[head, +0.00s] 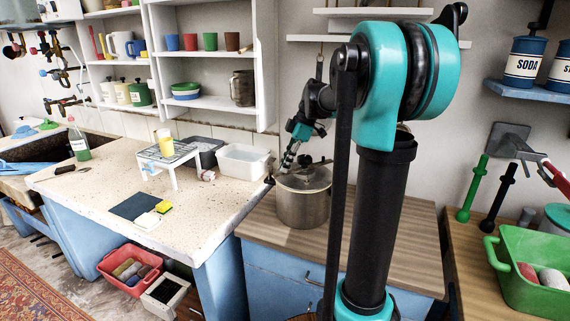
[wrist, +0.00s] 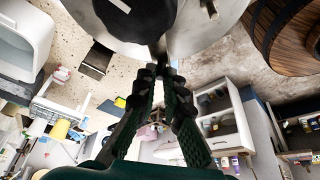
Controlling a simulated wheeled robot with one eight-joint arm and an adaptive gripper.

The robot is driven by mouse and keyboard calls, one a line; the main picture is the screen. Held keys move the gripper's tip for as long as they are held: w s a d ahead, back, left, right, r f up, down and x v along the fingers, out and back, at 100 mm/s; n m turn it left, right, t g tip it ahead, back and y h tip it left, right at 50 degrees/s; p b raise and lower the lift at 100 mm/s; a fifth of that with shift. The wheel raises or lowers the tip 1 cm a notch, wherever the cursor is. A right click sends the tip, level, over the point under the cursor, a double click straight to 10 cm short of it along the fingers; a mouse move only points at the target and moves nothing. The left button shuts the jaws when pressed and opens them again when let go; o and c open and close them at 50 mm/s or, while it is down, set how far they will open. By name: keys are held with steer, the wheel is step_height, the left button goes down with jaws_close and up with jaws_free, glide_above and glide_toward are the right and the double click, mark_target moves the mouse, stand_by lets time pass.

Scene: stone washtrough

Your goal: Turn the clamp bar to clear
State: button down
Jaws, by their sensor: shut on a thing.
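A steel pot (head: 303,205) with a lid stands on the wooden counter, and it fills the top of the wrist view (wrist: 195,32). A dark clamp bar (head: 320,163) lies across the lid. Its narrow dark end (wrist: 162,48) shows at my fingertips in the wrist view. My gripper (head: 286,165) reaches down to the left part of the lid. In the wrist view its two fingers (wrist: 160,72) come together at the tips, shut on the bar's end. My fingers and arm hide part of the bar.
A white basin (head: 243,160) stands on the stone counter left of the pot. A small white rack (head: 170,155) with a yellow cup is farther left. A green crate (head: 530,270) stands at the right. Wooden counter in front of the pot is clear.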

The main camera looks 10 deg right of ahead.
stand_by(0.3)
steer(key=c, duration=1.6)
jaws_free()
steer(key=v, duration=1.2)
